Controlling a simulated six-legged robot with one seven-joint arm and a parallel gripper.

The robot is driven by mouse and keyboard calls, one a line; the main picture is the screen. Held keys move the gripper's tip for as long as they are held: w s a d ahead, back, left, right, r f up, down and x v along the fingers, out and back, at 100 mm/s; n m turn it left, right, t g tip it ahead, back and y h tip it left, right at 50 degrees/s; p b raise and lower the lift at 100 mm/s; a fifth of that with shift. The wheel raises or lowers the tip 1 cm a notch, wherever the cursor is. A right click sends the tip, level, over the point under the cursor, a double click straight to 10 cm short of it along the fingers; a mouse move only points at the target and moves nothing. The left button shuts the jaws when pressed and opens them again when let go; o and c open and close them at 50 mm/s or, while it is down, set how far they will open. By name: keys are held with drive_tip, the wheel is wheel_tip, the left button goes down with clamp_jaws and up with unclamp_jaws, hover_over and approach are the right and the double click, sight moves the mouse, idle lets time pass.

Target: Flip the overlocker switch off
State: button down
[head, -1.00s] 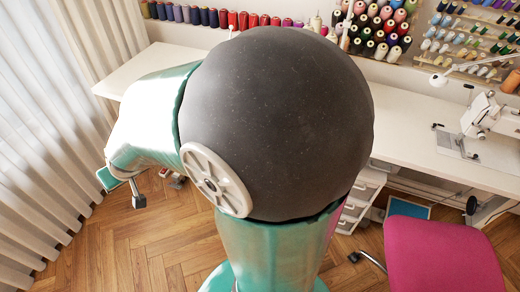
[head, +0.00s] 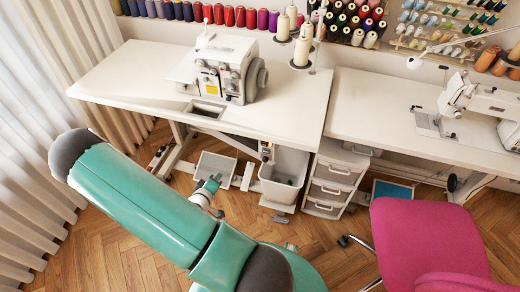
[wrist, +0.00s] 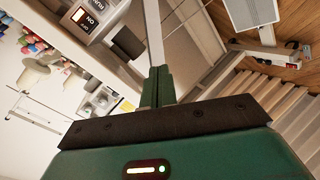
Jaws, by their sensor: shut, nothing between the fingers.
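The white overlocker (head: 222,72) stands on the left white table (head: 125,78); it also seems to show in the wrist view (wrist: 100,102). In the wrist view a switch box (wrist: 108,28) has ON and OFF labels and a lit orange-white rocker (wrist: 78,15), near the top left. In the head view a small pale box (head: 267,152) under the table's front edge may be this box. My gripper (wrist: 157,72) is shut and empty, apart from the switch, which lies left of and above the fingertips in the wrist view. In the head view my gripper (head: 212,184) is small, below the table front.
A grey bin (head: 285,178) and white drawers (head: 335,180) stand under the tables. A pedal and table legs are near the floor. A pink chair (head: 425,240) is at right. The wooden floor (head: 110,240) is clear at front left.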

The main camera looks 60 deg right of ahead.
sight(263, 143)
drive_tip(key=s+d+n+h, duration=0.4)
drive_tip(key=s+n+h, duration=0.1)
drive_tip(key=s, duration=0.6)
drive_tip(key=shift+s+d+r+h, duration=0.25)
drive_tip(key=shift+d+r+h, duration=0.15)
drive_tip(key=shift+h, duration=0.1)
drive_tip(key=shift+f, duration=0.1)
drive_tip(key=d, duration=0.4)
drive_tip(key=w+d+r, duration=0.1)
drive_tip(key=d, duration=0.4)
drive_tip(key=w+d, duration=0.1)
drive_tip(key=d, duration=0.3)
drive_tip(key=shift+w+d+r, duration=0.1)
drive_tip(key=shift+d+r, duration=0.25)
drive_tip(key=shift+d, duration=0.05)
